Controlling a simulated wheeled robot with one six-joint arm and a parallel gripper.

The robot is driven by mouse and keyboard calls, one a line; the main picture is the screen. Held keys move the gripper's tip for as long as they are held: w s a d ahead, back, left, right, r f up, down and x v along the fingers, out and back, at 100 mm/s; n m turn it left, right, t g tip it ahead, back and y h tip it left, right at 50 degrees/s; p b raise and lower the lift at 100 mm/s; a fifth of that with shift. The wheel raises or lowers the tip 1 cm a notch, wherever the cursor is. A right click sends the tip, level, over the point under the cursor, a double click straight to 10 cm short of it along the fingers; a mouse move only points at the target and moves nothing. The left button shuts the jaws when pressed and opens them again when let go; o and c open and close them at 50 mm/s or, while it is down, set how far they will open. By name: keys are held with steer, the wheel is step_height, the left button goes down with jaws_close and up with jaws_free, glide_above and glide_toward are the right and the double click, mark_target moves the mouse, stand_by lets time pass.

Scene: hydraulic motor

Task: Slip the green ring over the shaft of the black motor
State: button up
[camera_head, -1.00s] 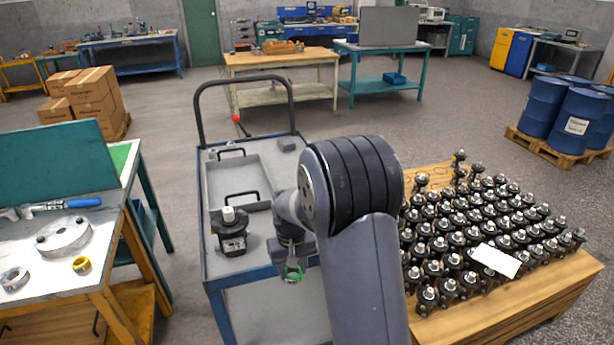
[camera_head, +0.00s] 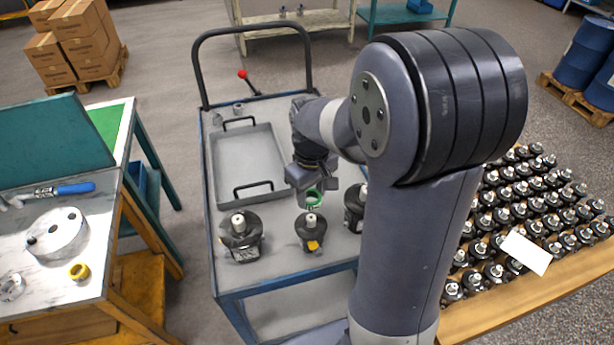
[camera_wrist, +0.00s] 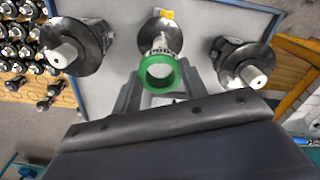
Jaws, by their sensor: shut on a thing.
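The green ring (camera_head: 315,198) is held upright-looking in my gripper (camera_head: 311,190), above the cart top. It also shows in the wrist view (camera_wrist: 160,89), with the grey fingers (camera_wrist: 158,80) around it. Three black motors with pale shafts stand on the cart: left (camera_head: 240,243), middle with a yellow tag (camera_head: 309,234), and right (camera_head: 354,213), partly hidden by my arm. In the head view, the ring is just above and behind the middle motor's shaft, apart from it. In the wrist view, the middle motor (camera_wrist: 154,32) is partly behind the ring; its shaft is not through it.
The cart (camera_head: 285,262) holds a grey tray (camera_head: 246,165) and has a black push handle. A bench at left carries a metal disc (camera_head: 58,235) and a yellow ring (camera_head: 78,271). A wooden table at right is crowded with several motors (camera_head: 510,215).

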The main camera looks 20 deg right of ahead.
mark_target(311, 218)
steer(key=shift+f+b, duration=2.05)
steer(key=shift+f, duration=0.55)
steer(key=shift+f, duration=0.15)
steer(key=shift+f+b, duration=1)
steer(key=shift+f, duration=0.3)
steer(key=o, duration=1)
steer(key=shift+r, duration=0.1)
